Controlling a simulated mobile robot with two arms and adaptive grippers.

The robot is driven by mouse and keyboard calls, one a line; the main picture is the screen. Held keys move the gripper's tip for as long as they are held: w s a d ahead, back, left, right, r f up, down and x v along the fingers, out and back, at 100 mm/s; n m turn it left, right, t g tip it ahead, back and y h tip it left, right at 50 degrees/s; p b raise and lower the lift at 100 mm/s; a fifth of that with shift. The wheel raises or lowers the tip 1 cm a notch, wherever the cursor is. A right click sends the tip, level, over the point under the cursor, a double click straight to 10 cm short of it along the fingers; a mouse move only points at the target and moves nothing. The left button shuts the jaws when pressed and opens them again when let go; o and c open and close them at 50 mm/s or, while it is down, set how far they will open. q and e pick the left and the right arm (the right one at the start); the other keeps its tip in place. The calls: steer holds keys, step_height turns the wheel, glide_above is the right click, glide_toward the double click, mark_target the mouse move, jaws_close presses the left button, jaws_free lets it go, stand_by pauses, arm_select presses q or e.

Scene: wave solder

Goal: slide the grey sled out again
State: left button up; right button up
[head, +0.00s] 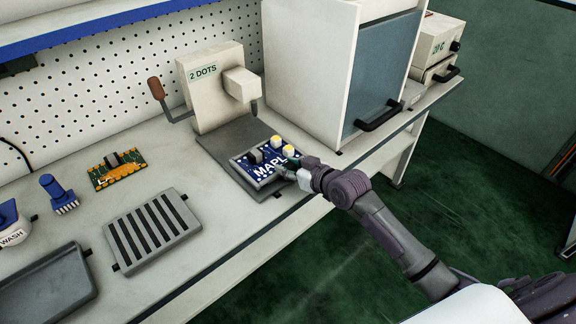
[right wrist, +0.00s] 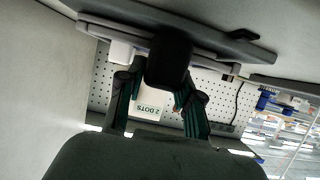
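The grey sled (head: 263,198) lies in front of the machine labelled "2 DOTS" (head: 210,92), near the bench's front edge. It bears a blue board marked MAPLE (head: 266,165) with a dark block and pale yellow-topped cylinders. My right gripper (head: 291,173) is at the right front side of the sled and hides part of it. In the right wrist view, its two fingers (right wrist: 160,85) stand apart on either side of a dark block (right wrist: 168,58) below a grey plate. Whether they grip that block cannot be told. My left gripper is not in view.
A brown-knobbed lever (head: 156,89) sticks out left of the machine. A tall cabinet (head: 320,75) with a black handle stands to the right. A slotted grey rack (head: 120,238), green board (head: 117,172), blue brush (head: 58,193) and grey tray (head: 45,295) lie to the left.

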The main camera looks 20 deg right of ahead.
steer(key=o, duration=0.4)
steer(key=shift+s+d, duration=0.15)
steer(key=shift+s, duration=0.15)
steer(key=shift+o, duration=0.2)
steer(key=shift+w, duration=0.1)
steer(key=v, duration=1.2)
steer(key=shift+f, duration=0.1)
